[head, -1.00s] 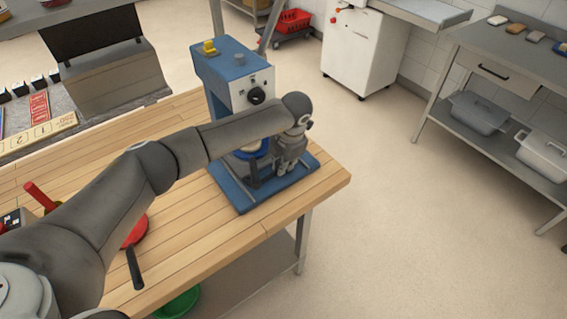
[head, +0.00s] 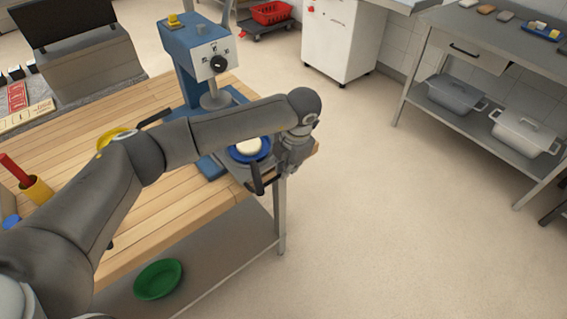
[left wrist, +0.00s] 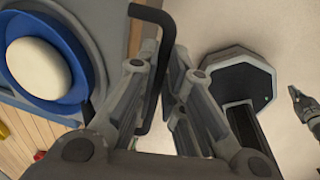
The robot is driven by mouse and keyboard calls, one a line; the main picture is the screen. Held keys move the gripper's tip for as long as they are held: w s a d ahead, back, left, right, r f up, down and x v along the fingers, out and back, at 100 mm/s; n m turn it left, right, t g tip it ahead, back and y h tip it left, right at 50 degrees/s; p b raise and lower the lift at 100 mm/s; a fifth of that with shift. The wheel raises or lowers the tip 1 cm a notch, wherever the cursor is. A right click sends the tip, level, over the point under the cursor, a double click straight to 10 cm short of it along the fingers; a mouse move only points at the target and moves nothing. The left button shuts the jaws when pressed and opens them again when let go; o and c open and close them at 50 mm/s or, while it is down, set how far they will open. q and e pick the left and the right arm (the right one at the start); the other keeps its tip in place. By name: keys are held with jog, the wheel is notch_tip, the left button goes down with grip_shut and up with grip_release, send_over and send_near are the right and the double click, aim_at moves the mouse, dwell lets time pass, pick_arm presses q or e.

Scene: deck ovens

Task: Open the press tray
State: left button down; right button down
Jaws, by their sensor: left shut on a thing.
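In the left wrist view the dish (left wrist: 85,75) and dough (left wrist: 38,68) lie left of my fingers. My left gripper (head: 283,168) is shut on the tray's black bar handle (left wrist: 150,18), which runs between the fingers. What looks like my right gripper (left wrist: 300,98) shows at the right edge of that view; its opening is unclear.
The wooden table (head: 65,150) ends just by the tray. A green bowl (head: 158,279) is on the shelf below. A yellow cup (head: 37,189) with a red-handled tool stands at the left. Open floor (head: 390,230) lies to the right.

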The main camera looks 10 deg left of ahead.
pick_arm(q)
jog(key=shift+s+d, duration=0.2)
jog(key=shift+d, duration=0.05)
jog(key=c, duration=1.5)
grip_release()
jog(key=r, duration=0.4)
jog(key=s+d+r, duration=0.1)
jog(key=r, duration=0.6)
jog(key=shift+s+d+r, duration=0.2)
jog(key=shift+d+r, duration=0.2)
pick_arm(e)
jog(key=shift+a, duration=0.2)
